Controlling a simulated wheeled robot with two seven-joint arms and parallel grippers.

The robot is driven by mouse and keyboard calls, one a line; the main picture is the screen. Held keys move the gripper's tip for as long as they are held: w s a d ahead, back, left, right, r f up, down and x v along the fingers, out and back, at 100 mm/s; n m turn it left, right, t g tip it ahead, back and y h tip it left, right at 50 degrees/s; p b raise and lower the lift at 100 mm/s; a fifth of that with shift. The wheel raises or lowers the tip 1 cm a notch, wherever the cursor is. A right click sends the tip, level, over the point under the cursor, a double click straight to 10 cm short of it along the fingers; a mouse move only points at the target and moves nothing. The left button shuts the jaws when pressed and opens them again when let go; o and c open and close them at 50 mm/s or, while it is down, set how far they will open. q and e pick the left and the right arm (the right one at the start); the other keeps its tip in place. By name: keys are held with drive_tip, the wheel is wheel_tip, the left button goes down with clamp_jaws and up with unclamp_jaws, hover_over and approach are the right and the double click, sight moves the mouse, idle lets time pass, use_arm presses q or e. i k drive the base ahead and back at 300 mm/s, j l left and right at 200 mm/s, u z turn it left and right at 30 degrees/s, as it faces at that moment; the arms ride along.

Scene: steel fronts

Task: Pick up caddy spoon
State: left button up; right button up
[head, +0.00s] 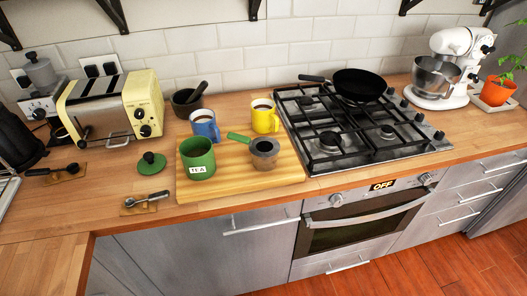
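A small silver spoon (148,199), which looks like the caddy spoon, lies on a small wooden rest (128,210) near the counter's front edge. Its bowl end points left and its darker handle end points right. It is just left of the wooden board. A green tin labelled TEA (197,168) stands open on the board's left part. Its green lid with a dark knob (151,164) lies on the counter behind the spoon. Neither of my grippers shows in the head view.
A dark scoop (60,173) lies at left. A toaster (95,115) stands behind; a gas hob (350,125) is right.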

sight(131, 203)
drive_tip(key=l+u, duration=0.15)
drive_tip(key=u, duration=0.25)
drive_tip(key=k+l+u, duration=0.15)
drive_tip(key=u, duration=0.25)
drive_tip(key=k+l+u, duration=0.1)
drive_tip(key=u, duration=0.3)
drive_tip(key=k+l+u, duration=0.1)
drive_tip(key=u, duration=0.3)
